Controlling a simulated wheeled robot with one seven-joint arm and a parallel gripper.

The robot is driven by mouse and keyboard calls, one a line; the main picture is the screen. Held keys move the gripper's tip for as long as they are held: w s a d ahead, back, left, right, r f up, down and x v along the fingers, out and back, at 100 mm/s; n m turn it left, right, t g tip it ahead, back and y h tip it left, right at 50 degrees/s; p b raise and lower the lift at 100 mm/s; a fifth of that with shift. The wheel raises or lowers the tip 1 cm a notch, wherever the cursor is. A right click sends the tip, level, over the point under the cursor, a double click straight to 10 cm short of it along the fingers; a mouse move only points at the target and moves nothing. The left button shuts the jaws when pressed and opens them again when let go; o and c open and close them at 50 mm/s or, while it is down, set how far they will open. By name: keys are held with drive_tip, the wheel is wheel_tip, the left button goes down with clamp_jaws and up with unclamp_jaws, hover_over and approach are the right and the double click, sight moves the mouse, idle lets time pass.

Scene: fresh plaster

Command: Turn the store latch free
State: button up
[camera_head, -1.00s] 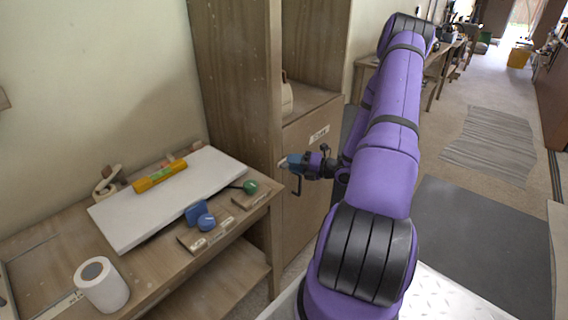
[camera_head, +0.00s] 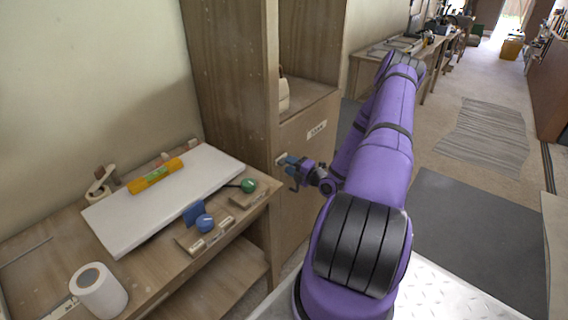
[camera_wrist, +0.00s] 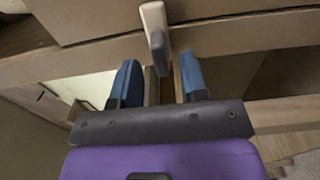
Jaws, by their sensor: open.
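The store latch (camera_wrist: 154,22) is a small cream bar with a grey lower end in the wrist view. It also shows as a small pale piece (camera_head: 281,159) on the left side of the cupboard door (camera_head: 309,184) in the head view. My gripper (camera_wrist: 158,66) has its two blue fingers spread, one on each side of the line of the latch. The latch's grey end is between or just beyond the fingertips; I cannot tell whether they touch. In the head view my gripper (camera_head: 289,165) is right at the latch, which it partly hides.
A wooden bench (camera_head: 160,287) stands left of the cupboard with a white board (camera_head: 112,225), a yellow-orange level (camera_head: 156,175), a blue knob (camera_head: 205,223), a green knob (camera_head: 248,185) and a white roll (camera_head: 99,291). Open floor (camera_head: 470,225) lies to the right.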

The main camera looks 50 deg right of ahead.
drive_tip(key=shift+w+a, duration=0.15)
drive_tip(key=shift+w, duration=1.45)
drive_tip(key=c, duration=0.7)
